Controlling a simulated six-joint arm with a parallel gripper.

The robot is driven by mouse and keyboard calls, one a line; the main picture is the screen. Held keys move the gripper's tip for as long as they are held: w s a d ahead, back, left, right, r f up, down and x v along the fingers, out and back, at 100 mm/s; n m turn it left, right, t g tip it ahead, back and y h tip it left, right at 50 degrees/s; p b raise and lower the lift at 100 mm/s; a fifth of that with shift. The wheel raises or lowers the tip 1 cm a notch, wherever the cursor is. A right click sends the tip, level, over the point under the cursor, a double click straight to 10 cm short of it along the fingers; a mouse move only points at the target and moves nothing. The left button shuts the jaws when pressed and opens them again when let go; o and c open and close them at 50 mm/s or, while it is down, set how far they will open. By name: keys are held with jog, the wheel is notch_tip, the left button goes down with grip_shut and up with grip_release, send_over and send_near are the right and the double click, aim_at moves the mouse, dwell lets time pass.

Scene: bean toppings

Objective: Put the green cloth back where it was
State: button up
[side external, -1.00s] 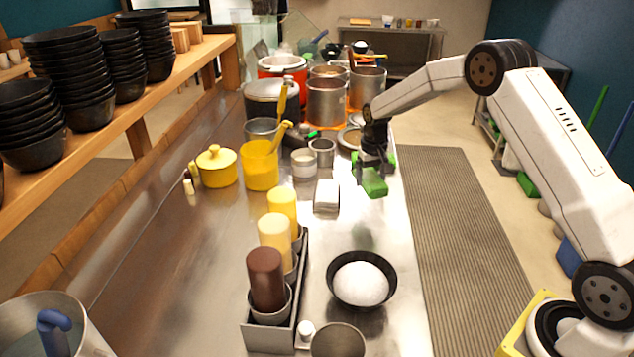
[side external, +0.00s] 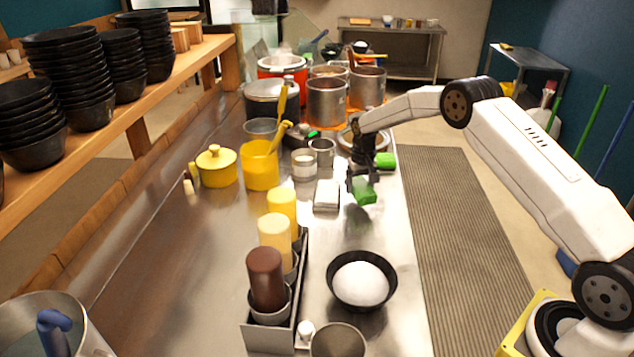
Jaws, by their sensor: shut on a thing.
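My gripper (side external: 362,182) is shut on a green cloth (side external: 365,196) near the right edge of the steel counter (side external: 215,262). The cloth hangs below the fingers. I cannot tell whether it touches the counter. A second green piece (side external: 385,160) lies farther back near the counter's right edge, behind my gripper. A folded white cloth (side external: 327,195) lies just left of the held green cloth.
Small pots (side external: 303,165) and a yellow jug (side external: 259,166) stand to the left. A black bowl of white grains (side external: 361,280) and a rack of bottles (side external: 268,336) stand nearer the camera. Large metal pots (side external: 327,100) are at the back. Counter between the held cloth and the bowl is clear.

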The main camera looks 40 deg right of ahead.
aim_at(360, 185)
jog(key=shift+f, duration=1.55)
jog(key=shift+f, duration=0.2)
jog(key=o, duration=0.9)
jog(key=shift+r, duration=0.1)
notch_tip(360, 185, up, 12)
jog(key=shift+r, duration=0.1)
